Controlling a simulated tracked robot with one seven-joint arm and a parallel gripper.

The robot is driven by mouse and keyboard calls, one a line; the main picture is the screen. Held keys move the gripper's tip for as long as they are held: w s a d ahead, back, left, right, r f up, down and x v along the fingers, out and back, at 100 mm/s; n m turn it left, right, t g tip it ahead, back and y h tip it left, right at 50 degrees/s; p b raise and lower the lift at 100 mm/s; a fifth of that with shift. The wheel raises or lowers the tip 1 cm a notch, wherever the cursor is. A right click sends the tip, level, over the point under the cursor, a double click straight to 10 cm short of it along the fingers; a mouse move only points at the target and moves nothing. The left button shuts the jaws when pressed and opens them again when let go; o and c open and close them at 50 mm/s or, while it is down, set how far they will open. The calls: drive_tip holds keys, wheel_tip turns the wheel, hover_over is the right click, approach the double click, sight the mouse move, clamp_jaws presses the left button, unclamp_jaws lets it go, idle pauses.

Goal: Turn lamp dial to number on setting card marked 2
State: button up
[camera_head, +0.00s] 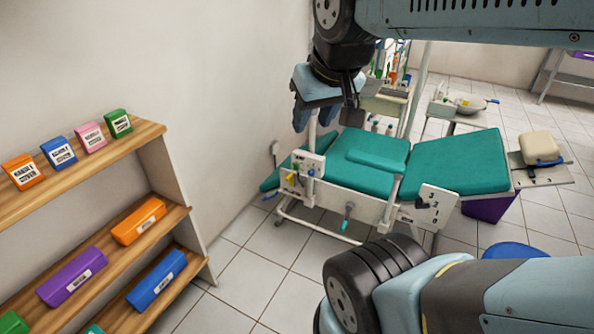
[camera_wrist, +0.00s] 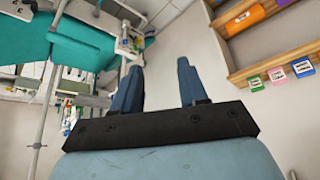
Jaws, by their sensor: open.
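A white plate (camera_head: 434,208) with dark numerals and a small dark knob is fixed to the near side of the green dental chair. It may be the dial plate, but its numerals are too small to read. A white box (camera_head: 310,164) with yellow and blue levers sits at the chair's left side. I cannot make out a setting card marked 2 or a lamp for certain. My gripper (camera_head: 325,119) hangs above the chair's left end in the head view. In the wrist view my gripper (camera_wrist: 158,65) is open, with nothing between its blue fingers.
A wooden shelf (camera_head: 150,137) at the left holds several coloured labelled boxes. The green chair (camera_head: 455,163) fills the middle, with a cream cushion (camera_head: 539,147) at its right end. A side table with a bowl (camera_head: 470,104) stands behind. Tiled floor (camera_head: 250,255) is clear between shelf and chair.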

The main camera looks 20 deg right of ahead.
sight(310, 174)
drive_tip(key=shift+o, duration=0.2)
drive_tip(key=shift+o, duration=1.4)
drive_tip(key=shift+w+d+f, duration=0.15)
drive_tip(key=shift+w, duration=0.05)
drive_tip(key=w+d+f+n+g+h, duration=0.35)
drive_tip(key=w+d+f+h, duration=0.25)
drive_tip(key=w+f, duration=0.55)
drive_tip(key=w+d+f+n+g+h, duration=0.35)
drive_tip(key=w+d+f+h, duration=0.3)
drive_tip(key=w+f, duration=0.55)
drive_tip(key=w+f+n+t+h, duration=0.1)
drive_tip(key=w+f+n+t, duration=0.35)
drive_tip(key=f, duration=0.55)
drive_tip(key=w+f+n+t, duration=0.4)
drive_tip(key=f+n, duration=0.2)
drive_tip(key=f, duration=0.4)
drive_tip(key=w+f+n+t+h, duration=0.1)
drive_tip(key=w+f+n+t, duration=0.35)
drive_tip(key=f, duration=0.55)
drive_tip(key=shift+n+g, duration=0.3)
drive_tip(key=shift+n, duration=0.1)
drive_tip(key=x, duration=1.2)
drive_tip(key=shift+w+d+f, duration=0.15)
drive_tip(key=shift+w, duration=0.1)
